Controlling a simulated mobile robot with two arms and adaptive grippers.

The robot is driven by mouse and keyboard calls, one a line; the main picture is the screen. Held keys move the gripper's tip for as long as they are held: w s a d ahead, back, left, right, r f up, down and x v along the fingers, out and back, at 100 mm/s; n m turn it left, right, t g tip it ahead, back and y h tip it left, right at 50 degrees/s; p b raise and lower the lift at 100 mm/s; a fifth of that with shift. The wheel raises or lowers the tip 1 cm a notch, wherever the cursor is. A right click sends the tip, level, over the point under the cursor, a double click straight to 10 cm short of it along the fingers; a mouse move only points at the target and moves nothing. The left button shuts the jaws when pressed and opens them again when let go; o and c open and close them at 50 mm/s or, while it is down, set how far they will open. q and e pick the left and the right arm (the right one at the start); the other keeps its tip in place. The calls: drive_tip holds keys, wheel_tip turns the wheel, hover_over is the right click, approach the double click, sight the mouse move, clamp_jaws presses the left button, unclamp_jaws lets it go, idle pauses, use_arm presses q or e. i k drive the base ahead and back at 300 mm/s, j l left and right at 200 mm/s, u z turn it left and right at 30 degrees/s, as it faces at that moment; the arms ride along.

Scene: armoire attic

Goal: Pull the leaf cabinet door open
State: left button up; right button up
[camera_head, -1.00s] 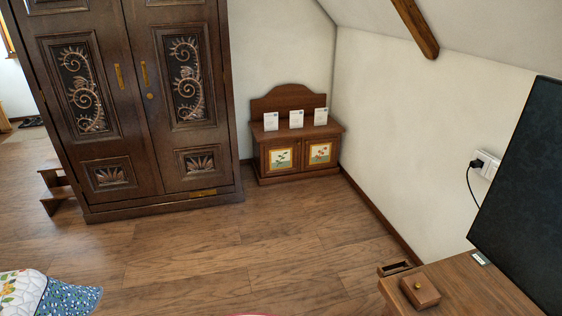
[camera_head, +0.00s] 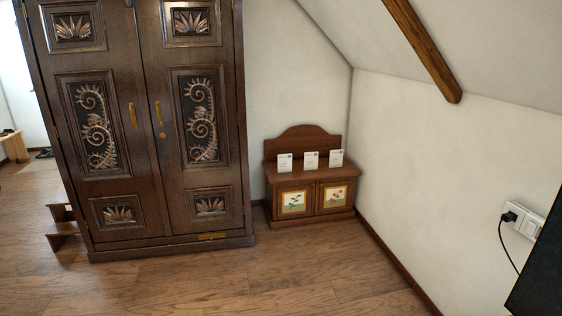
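A low brown wooden cabinet (camera_head: 309,221) stands against the back wall near the corner. It has two small doors, both shut. The left door's framed picture (camera_head: 293,202) shows mostly green leaf-like shapes. The right door's framed picture (camera_head: 335,197) shows a plant with reddish parts. The pictures are too small to tell in detail. Neither of my grippers is in view.
A tall dark carved armoire (camera_head: 150,150) with brass handles, its doors shut, stands left of the cabinet. Several white cards (camera_head: 311,160) stand on the cabinet top. The wooden floor (camera_head: 290,285) in front is clear. A dark panel (camera_head: 540,265) is at the right edge.

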sight(293, 200)
drive_tip(key=i, duration=3.65)
